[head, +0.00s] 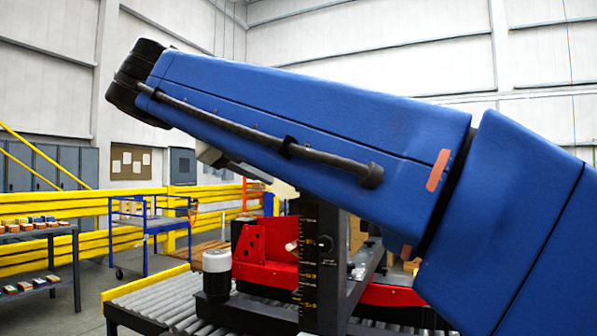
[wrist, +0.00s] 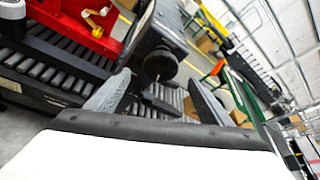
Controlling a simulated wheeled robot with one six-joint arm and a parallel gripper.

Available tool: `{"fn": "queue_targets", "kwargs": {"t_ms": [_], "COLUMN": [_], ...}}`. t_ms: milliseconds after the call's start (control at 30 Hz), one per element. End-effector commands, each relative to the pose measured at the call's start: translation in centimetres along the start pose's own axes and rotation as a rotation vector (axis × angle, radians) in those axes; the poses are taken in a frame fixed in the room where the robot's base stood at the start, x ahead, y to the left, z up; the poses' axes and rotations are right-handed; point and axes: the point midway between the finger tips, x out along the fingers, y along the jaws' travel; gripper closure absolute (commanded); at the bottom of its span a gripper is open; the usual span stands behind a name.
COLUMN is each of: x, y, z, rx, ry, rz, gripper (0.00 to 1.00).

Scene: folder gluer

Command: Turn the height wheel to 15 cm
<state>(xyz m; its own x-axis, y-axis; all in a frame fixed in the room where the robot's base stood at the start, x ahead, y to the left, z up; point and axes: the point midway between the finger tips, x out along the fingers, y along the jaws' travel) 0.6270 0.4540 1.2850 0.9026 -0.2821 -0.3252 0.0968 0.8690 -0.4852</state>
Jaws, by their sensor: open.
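My gripper (wrist: 158,80) is open in the wrist view, its two grey fingers spread apart with nothing held between them. A dark round knob, which looks like the height wheel (wrist: 160,66), shows just beyond and between the fingertips; I cannot tell whether they touch it. It sits at the end of a dark post. In the head view, a black upright scale (head: 308,262) with yellow marks stands on the machine; its reading is too small to tell. My blue arm crosses in front and covers the scale's top.
A roller conveyor (head: 165,300) runs under the scale, with a red machine part (head: 262,250) behind. A white-topped black cylinder (head: 217,272) stands left of the scale. A blue cart (head: 148,232), yellow rails and a shelf with small boxes (head: 38,228) are farther left.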

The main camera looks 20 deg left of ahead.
Motion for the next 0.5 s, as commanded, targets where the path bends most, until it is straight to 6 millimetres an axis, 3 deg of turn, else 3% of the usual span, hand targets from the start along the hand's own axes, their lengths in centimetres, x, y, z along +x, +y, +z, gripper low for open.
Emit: {"fn": "queue_targets", "kwargs": {"t_ms": [200,500], "x": [-4.5,-8.2], "y": [0.1,0.1], "z": [0.0,0.0], "rx": [0.0,0.0], "ry": [-0.001,0.0], "rz": [0.003,0.001], "gripper": [0.26,0.26]}}
